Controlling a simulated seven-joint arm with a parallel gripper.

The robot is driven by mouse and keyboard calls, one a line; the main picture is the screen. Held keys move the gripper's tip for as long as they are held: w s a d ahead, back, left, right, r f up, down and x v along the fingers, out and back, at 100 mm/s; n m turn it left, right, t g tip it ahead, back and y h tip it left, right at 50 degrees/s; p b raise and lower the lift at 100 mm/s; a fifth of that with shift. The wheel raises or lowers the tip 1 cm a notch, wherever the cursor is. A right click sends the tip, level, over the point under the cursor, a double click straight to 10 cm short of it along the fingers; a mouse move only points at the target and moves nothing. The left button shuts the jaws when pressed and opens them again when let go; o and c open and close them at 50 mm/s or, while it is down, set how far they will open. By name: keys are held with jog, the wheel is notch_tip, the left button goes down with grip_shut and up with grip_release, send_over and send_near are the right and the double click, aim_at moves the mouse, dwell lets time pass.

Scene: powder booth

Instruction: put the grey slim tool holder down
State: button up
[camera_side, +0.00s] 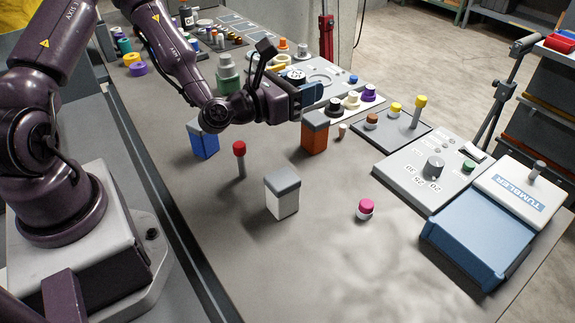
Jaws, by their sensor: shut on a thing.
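My gripper (309,96) is at the end of my dark purple arm, pointing right, above the back middle of the bench. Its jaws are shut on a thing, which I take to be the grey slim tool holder. The jaws and the wrist hide most of it, so its outline and tilt cannot be made out. The gripper is just above and behind an orange box with a grey lid (314,138). I cannot tell whether the held thing touches anything below.
A white box (282,198), a blue box (203,140) and a red-topped pin (240,160) stand on the grey bench. A pink-capped jar (365,209) stands farther right. The blue tumbler (478,235) and a control panel (425,178) fill the right side. The front middle is clear.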

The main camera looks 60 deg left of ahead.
jog(key=s+d+f, duration=0.2)
jog(key=d, duration=0.6)
jog(key=s+d+f, duration=0.1)
jog(key=s+d, duration=0.1)
jog(key=d, duration=0.5)
jog(key=s+a+r+n+g+y, duration=0.3)
jog(key=a+n+y, duration=0.5)
jog(key=y, duration=0.5)
jog(key=shift+s+a+n+g, duration=0.4)
jog(key=shift+s+n+g, duration=0.25)
jog(key=shift+g, duration=0.45)
jog(key=w+f, duration=0.1)
jog(key=w, duration=0.2)
jog(key=w+d+f, duration=0.1)
jog(key=w, duration=0.2)
jog(key=w+f, duration=0.2)
jog(key=shift+w+d, duration=0.35)
jog(key=shift+w, duration=0.05)
jog(key=w+f, duration=0.2)
jog(key=f, duration=0.1)
jog(key=w+d+f, duration=0.1)
jog(key=w+f, duration=0.1)
jog(key=shift+w+f, duration=0.15)
jog(key=shift+f, duration=0.75)
jog(key=shift+w+f, duration=0.15)
jog(key=shift+f, duration=0.75)
jog(key=shift+f, duration=0.1)
